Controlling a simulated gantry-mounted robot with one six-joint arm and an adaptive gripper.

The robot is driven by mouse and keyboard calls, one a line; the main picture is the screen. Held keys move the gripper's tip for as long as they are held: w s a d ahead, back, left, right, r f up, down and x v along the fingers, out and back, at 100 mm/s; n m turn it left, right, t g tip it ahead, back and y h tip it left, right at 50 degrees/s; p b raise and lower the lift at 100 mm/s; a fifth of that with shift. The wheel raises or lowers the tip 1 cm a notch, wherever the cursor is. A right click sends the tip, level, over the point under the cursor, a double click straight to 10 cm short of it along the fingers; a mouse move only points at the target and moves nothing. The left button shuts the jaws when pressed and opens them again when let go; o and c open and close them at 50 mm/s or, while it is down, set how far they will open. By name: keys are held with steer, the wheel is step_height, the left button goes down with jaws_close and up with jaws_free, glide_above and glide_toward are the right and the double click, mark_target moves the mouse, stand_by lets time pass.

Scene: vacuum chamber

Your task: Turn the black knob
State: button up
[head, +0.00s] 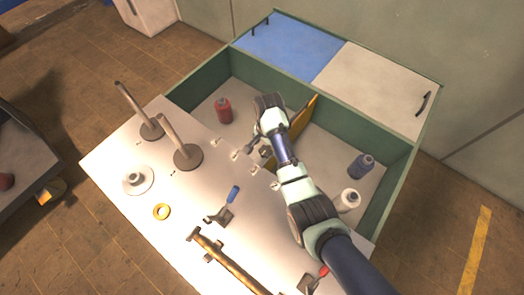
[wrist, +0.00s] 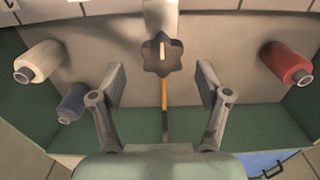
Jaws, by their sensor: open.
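The black knob (wrist: 158,56) shows in the wrist view as a dark, star-shaped knob with a pale mark on its face. It sits on a light grey mount near the top middle. My gripper (wrist: 161,76) is open, with one finger on each side of the knob's position and a gap to both. I cannot tell how far the fingertips are from it in depth. In the head view my gripper (head: 256,151) is over the inner edge of the white panel (head: 130,203), and the knob cannot be made out there.
A yellow divider (head: 303,120) stands in the green-walled box (head: 205,78). A red bottle (head: 223,110), a blue bottle (head: 361,166) and a white bottle (head: 347,200) stand in it. A blue-handled lever (head: 233,195), upright posts (head: 180,142) and a yellow-brown bar (head: 228,262) are on the panel.

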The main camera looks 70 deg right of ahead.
mark_target(266, 150)
step_height(266, 150, down, 5)
steer(key=shift+r+b, duration=0.2)
steer(key=shift+b, duration=0.6)
steer(key=shift+w, duration=0.1)
steer(key=shift+r, duration=0.1)
steer(key=c, duration=1.2)
